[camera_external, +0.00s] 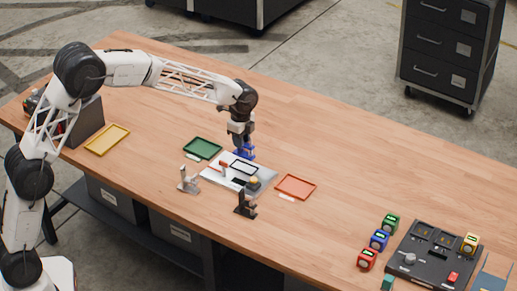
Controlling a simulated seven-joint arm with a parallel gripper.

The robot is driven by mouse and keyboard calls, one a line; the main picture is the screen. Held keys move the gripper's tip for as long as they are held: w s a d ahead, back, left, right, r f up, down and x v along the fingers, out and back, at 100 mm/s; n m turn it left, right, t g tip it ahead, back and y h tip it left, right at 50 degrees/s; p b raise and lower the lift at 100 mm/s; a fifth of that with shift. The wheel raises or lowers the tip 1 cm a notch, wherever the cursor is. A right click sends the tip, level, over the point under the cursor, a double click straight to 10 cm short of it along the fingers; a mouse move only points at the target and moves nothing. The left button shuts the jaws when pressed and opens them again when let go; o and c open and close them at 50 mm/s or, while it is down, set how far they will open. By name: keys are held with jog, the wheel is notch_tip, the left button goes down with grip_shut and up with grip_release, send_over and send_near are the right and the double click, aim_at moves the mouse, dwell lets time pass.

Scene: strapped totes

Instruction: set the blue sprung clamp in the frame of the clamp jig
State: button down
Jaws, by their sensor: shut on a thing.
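My gripper (241,143) points down over the far edge of the clamp jig and is shut on the blue sprung clamp (245,153). The clamp jig (215,175) is a pale plate with a dark rectangular frame (244,167) on it. The clamp is at the frame's far side; I cannot tell whether it touches the frame or hangs above it. The jig also carries an orange-red part at its left and a dark block with a yellowish top (255,184) at its right.
A green tray (202,148), a red-orange tray (296,187) and a yellow tray (107,140) lie around. A grey clamp (188,180) and a black clamp (246,205) stand in front of the jig. A dark control panel (433,256) and several coloured blocks are at the right.

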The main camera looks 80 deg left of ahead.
aim_at(241, 152)
jog(key=shift+f, duration=1.05)
jog(key=shift+f, duration=1.6)
dwell(1.6)
jog(key=shift+c, duration=1.8)
grip_release()
jog(key=shift+r, duration=0.1)
jog(key=shift+r, duration=4.4)
